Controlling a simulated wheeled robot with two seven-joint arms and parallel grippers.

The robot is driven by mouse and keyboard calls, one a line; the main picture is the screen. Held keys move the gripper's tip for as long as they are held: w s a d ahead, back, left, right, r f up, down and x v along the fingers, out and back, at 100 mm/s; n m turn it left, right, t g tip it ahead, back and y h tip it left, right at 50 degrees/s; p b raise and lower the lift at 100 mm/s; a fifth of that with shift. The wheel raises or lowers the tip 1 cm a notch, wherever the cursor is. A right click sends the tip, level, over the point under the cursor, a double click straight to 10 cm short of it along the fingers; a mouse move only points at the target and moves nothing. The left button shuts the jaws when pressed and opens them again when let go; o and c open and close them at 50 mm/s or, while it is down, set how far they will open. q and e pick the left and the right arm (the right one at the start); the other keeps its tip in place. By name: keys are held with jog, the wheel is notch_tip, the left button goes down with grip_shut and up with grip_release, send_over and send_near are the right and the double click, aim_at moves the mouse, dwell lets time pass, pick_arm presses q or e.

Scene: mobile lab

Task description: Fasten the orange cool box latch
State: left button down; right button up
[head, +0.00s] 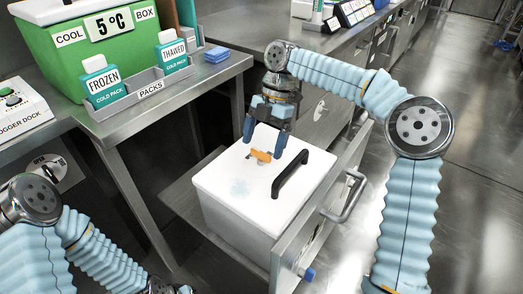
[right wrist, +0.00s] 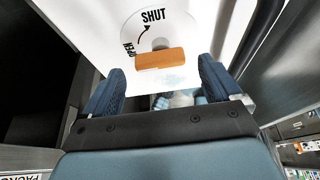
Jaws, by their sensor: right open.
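The white cool box (head: 230,205) sits in a pulled-out drawer, its lid lying flat on top. The orange latch (head: 260,156) is on the lid, left of a black handle (head: 290,174). In the right wrist view the latch (right wrist: 160,59) lies crosswise on a round dial (right wrist: 150,30), with OPEN at its left, SHUT at the top and an arrow curving from OPEN to SHUT. My right gripper (head: 264,142) is open above the latch, fingers pointing down. The latch shows in the gap between the fingers, not gripped. My left gripper is out of view.
The drawer has a metal handle (head: 345,198) on its front. A steel bench (head: 150,108) at left bears a green box (head: 65,50) and a packs rack (head: 140,98) with FROZEN and THAWED cold packs. Open floor (head: 475,180) lies at right.

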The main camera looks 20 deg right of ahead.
aim_at(261, 157)
jog(key=shift+x, duration=1.15)
jog(key=c, duration=1.1)
jog(key=shift+o, duration=0.2)
